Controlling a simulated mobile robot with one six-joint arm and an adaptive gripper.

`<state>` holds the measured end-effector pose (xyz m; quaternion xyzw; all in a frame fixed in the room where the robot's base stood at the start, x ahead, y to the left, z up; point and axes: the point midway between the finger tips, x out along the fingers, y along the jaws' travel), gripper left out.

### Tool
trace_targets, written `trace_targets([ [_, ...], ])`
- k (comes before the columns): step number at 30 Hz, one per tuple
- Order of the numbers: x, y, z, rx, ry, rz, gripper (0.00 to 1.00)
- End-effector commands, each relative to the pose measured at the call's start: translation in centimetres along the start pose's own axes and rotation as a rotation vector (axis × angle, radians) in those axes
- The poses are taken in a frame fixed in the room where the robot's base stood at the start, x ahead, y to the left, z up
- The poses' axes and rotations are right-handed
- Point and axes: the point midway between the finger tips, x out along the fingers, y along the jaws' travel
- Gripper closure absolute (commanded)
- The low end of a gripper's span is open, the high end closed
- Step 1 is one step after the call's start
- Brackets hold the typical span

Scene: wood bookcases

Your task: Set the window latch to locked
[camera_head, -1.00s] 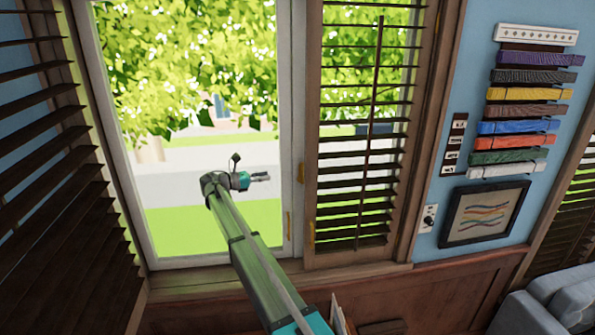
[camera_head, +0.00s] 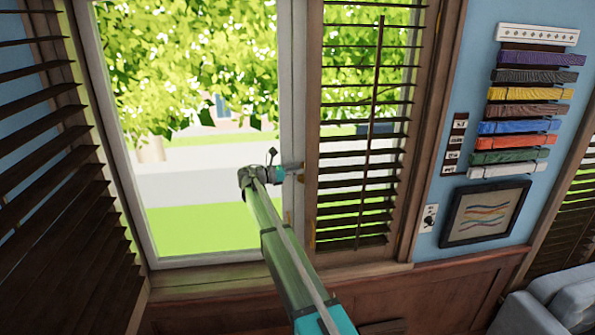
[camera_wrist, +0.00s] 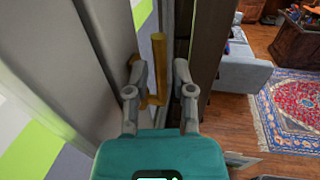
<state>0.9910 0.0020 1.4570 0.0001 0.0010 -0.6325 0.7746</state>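The window latch is a brass-coloured handle (camera_wrist: 158,72) on the pale window frame (camera_wrist: 92,45) in the wrist view. My gripper (camera_wrist: 160,64) is open, with one finger on each side of the handle. The left finger is close to the handle, and I cannot tell whether it touches. A gap shows between the handle and the right finger. In the head view my gripper (camera_head: 294,167) is at the right upright of the open-view window, beside the slatted shutter. I cannot make out the latch clearly there.
A dark wooden shutter (camera_head: 362,170) stands close to the right of my gripper. Another slatted shutter (camera_head: 60,190) is at the far left. The sill (camera_head: 200,285) runs below. A grey sofa (camera_wrist: 230,72) and a patterned rug (camera_wrist: 290,105) show farther off.

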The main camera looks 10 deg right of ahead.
Motion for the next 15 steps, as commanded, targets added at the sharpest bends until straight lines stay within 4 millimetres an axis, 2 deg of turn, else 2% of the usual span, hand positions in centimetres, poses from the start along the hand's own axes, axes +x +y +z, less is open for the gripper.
trace_targets([
  [4,0.79,0.00,0.00,0.000,0.000,0.000,0.68],
  [14,1.00,-0.02,0.00,0.000,0.000,0.000,0.68],
  [15,1.00,-0.03,0.00,0.000,0.000,-0.001,0.76],
])
